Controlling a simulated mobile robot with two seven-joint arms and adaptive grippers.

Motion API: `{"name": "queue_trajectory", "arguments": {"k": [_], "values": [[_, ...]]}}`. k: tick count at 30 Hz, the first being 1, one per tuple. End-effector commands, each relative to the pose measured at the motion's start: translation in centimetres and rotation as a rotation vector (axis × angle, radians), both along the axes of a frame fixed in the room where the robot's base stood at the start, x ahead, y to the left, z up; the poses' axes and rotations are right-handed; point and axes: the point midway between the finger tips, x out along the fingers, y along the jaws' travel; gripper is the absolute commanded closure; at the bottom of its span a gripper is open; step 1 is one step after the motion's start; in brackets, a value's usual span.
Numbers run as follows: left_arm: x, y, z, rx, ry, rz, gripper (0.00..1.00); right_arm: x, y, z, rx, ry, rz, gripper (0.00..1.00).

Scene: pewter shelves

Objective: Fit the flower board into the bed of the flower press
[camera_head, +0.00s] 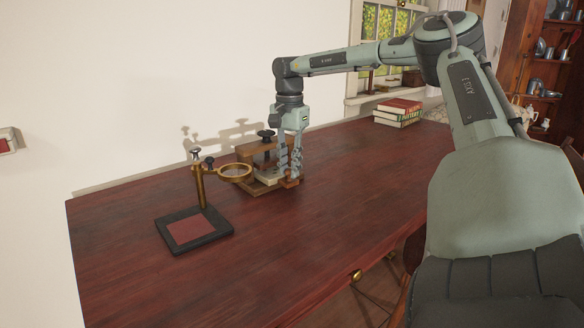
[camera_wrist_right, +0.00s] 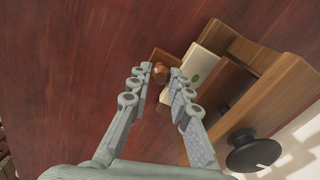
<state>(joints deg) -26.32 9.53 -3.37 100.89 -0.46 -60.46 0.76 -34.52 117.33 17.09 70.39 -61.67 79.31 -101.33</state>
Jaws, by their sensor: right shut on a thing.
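The flower press (camera_head: 248,153) is a wooden frame with a black screw knob on top, standing near the back of the table; its wooden frame (camera_wrist_right: 275,95) and black knob also show in the right wrist view. The flower board (camera_wrist_right: 211,65) is cream with a small green mark and a brown end piece with a round knob. It lies at the press's open side, and its cream part shows in the head view (camera_head: 267,179). My right gripper (camera_head: 290,179) points down there, its fingertips (camera_wrist_right: 160,76) shut on the board's knob. My left gripper is out of view.
A brass magnifier stand (camera_head: 201,188) on a black base with a red pad stands left of the press, its ring (camera_head: 235,171) close to it. Books (camera_head: 398,112) are stacked at the back right. The table's front and middle are clear.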

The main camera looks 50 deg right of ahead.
Motion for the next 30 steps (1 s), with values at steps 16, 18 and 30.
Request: {"name": "queue_trajectory", "arguments": {"k": [16, 18, 30], "values": [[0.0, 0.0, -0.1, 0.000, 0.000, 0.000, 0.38, 1.6, -0.5, 0.0, -0.001, 0.001, -0.002, 1.00], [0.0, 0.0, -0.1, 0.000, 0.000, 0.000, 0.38, 1.8, -0.5, 0.1, -0.001, 0.000, -0.002, 1.00], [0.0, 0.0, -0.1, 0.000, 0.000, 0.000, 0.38, 2.4, -0.6, 0.0, -0.001, -0.005, 0.000, 1.00]]}}
